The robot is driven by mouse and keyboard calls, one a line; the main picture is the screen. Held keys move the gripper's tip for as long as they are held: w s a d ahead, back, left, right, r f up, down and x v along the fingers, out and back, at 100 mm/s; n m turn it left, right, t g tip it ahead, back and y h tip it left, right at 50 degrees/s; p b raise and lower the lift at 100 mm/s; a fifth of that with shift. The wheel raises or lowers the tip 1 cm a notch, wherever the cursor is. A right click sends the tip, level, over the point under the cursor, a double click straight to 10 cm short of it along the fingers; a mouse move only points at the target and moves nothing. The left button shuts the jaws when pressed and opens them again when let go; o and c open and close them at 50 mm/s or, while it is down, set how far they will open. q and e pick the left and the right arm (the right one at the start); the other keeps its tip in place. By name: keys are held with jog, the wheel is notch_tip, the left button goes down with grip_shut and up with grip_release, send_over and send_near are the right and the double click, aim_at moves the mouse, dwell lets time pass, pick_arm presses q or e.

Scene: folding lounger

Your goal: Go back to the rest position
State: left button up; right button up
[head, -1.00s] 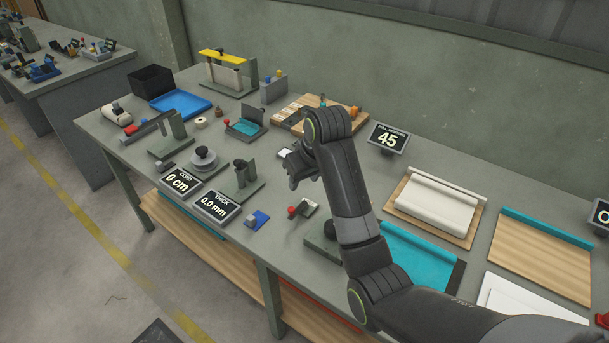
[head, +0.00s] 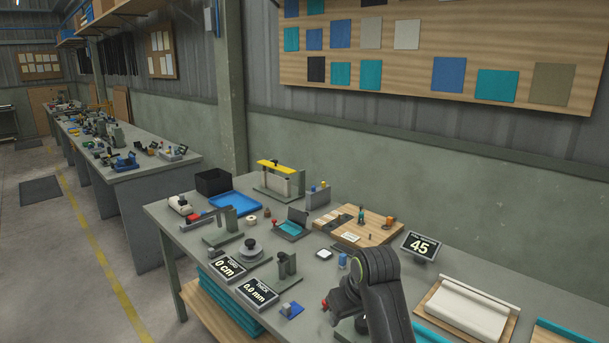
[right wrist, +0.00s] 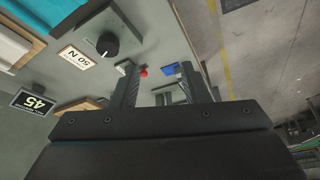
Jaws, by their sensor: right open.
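My right gripper (head: 343,304) is over the front part of the grey workbench (head: 205,270), low in the head view. My dark right arm partly hides it there. In the right wrist view its two fingers (right wrist: 158,75) stand apart with nothing between them, so it is open and empty. Past the fingers I see a red knob (right wrist: 143,71) and a blue block (right wrist: 169,69) on the bench. The left gripper is in neither view.
A display reading 45 (head: 420,246) and a white roll on a board (head: 465,312) are right of my arm. A thickness display (head: 258,291) and a small blue-topped block (head: 291,310) are to its left. A black-knobbed device (right wrist: 108,44) shows in the right wrist view.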

jog(key=s+d+f+m+h, duration=0.2)
jog(key=s+d+f+m, duration=0.1)
jog(key=s+d+f, duration=1.25)
jog(key=s+d+m+h, duration=0.1)
jog(key=s+d, duration=0.2)
jog(key=s, duration=0.8)
jog(key=s+d+m+h, duration=0.1)
jog(key=s+d, duration=0.2)
jog(key=s, duration=0.9)
notch_tip(320, 180, down, 28)
jog(key=d+f+g+b, duration=0.1)
jog(key=d+g+b, duration=0.1)
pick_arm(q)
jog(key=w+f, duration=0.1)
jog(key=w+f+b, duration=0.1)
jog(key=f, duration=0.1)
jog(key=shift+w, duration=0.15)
pick_arm(e)
jog(key=s+a+f+g+y, duration=0.1)
jog(key=s+a+f, duration=0.1)
jog(key=s+f, duration=1.2)
jog(key=shift+s+f, duration=0.25)
jog(key=shift+f, duration=0.4)
